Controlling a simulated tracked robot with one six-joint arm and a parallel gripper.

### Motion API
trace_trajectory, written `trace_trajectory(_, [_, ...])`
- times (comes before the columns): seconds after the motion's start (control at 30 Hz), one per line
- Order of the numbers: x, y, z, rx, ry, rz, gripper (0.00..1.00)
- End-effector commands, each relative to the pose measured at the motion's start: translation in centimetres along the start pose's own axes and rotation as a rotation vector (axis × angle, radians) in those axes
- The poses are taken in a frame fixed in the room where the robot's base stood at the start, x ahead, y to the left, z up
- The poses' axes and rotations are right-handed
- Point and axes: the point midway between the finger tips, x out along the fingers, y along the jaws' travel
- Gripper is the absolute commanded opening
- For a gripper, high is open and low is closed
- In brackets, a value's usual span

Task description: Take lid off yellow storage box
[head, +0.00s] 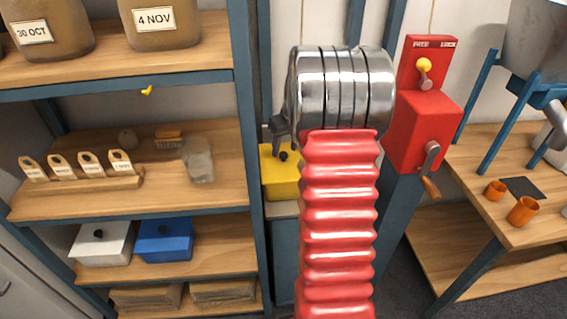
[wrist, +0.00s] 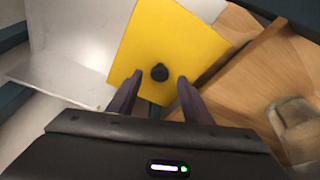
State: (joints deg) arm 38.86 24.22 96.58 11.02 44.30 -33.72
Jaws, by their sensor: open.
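The yellow storage box (head: 279,181) stands on a small ledge just right of the shelf unit in the head view, partly hidden by my arm. Its flat yellow lid (wrist: 166,48) with a round black knob (wrist: 159,73) shows from above in the wrist view. My gripper (wrist: 154,79) is open, with its two dark fingers on either side of the knob in that view. I cannot tell whether the fingers touch the knob. In the head view my gripper (head: 281,140) is mostly hidden behind the arm, close to the knob.
The wooden shelf unit (head: 250,150) stands close on the left, holding a white box (head: 102,245) and a blue box (head: 165,243). A red machine (head: 422,130) with a crank stands right of my arm. A wooden table (head: 490,210) with orange cups is farther right.

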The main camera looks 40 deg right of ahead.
Motion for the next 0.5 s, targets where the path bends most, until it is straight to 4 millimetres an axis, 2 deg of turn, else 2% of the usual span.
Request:
trace_trajectory(0.1, [1.7,0.0,0.1,0.000,-0.002,-0.001,0.45])
trace_trajectory(0.2, [2.4,0.1,0.1,0.000,-0.001,-0.001,0.45])
trace_trajectory(0.5, [2.6,0.1,0.0,0.000,0.000,0.000,0.45])
